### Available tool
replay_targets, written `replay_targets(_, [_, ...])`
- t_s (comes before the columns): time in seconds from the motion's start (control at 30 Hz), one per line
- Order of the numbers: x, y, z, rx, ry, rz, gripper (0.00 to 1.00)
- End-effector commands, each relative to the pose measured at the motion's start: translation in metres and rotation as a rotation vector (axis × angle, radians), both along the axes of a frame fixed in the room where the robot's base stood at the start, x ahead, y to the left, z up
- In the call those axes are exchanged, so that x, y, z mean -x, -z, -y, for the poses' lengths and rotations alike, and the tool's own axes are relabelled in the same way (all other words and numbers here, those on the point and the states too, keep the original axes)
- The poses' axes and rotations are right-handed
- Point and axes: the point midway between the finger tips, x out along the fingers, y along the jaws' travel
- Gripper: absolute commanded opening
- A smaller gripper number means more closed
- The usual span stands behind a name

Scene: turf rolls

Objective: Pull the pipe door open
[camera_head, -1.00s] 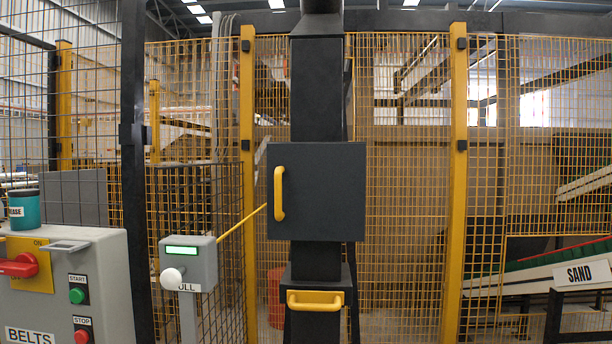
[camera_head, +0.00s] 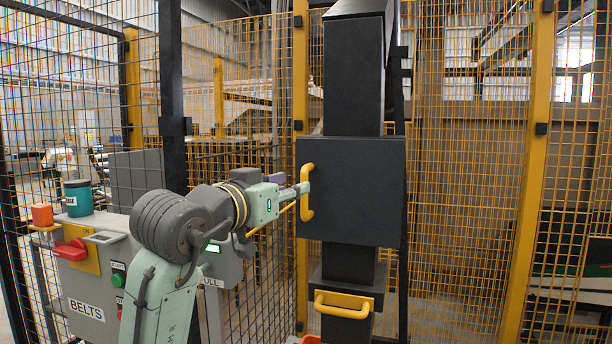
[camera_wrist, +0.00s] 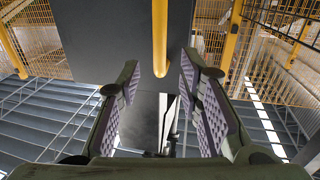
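The pipe door (camera_head: 360,190) is a dark square panel on the front of a black vertical pipe (camera_head: 352,75). It looks closed. Its yellow handle (camera_head: 307,215) runs upright along the left edge. The handle (camera_wrist: 160,35) shows ahead, in line with the gap between the fingertips. I cannot tell whether a finger touches it.
A lower yellow handle (camera_head: 343,304) sits on the pipe below the door. A grey control box (camera_head: 90,275) with a red switch and a teal can (camera_head: 77,198) stand at left. Yellow mesh fencing (camera_head: 460,170) is behind. The space right of the door looks clear.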

Motion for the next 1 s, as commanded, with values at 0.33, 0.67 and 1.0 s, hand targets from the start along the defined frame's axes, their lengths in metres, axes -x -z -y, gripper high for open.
replay_targets(0.33, [-0.047,-0.002,0.027,0.0,0.0,0.0,0.33])
replay_targets(0.67, [-0.054,0.0,0.03,0.0,-0.001,0.002,0.33])
replay_targets(1.0, [-0.054,0.0,0.03,0.0,-0.001,0.002,0.15])
